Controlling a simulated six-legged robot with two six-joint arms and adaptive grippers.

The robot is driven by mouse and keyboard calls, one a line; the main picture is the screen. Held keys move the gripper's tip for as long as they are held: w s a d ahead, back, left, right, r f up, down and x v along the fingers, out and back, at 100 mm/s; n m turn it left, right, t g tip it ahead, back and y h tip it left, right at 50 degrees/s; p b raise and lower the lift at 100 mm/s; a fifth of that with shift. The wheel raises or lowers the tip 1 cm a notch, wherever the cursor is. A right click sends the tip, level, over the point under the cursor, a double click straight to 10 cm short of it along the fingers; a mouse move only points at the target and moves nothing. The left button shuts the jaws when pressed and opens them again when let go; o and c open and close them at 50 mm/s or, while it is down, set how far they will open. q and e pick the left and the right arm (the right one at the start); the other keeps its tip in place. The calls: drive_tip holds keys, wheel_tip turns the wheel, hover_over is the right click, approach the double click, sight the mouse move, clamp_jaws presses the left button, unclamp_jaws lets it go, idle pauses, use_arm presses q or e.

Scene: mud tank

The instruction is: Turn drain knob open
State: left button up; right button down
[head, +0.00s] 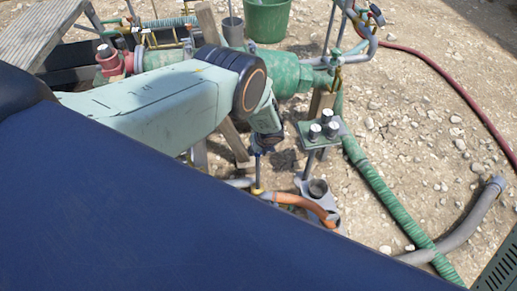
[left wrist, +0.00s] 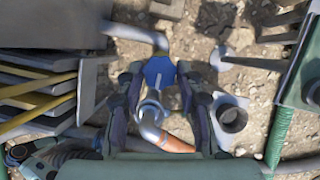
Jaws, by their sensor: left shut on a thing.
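The drain knob (left wrist: 159,72) is a blue, many-sided knob with a pale line across its face. In the left wrist view it sits between the fingertips of my left gripper (left wrist: 160,78), which is shut on it from both sides. The pale line points roughly up and down in that view. Below the knob, a grey bent pipe (left wrist: 151,112) leads to an orange hose (left wrist: 178,145). In the head view my left gripper (head: 265,143) is small and partly covered by my arm, and the knob cannot be made out clearly there. My right gripper is not in view.
A green bracket with several white-topped posts (head: 322,128) stands right of the gripper. A grey cup (head: 318,188) stands below it. A green ribbed hose (head: 385,195), a grey hose (head: 465,225) and a red hose (head: 455,80) lie on stony ground. A green bucket (head: 267,20) is behind.

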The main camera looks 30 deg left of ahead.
use_arm(q)
drive_tip(key=o, duration=1.2)
drive_tip(key=shift+c, duration=0.2)
drive_tip(key=v, duration=1.2)
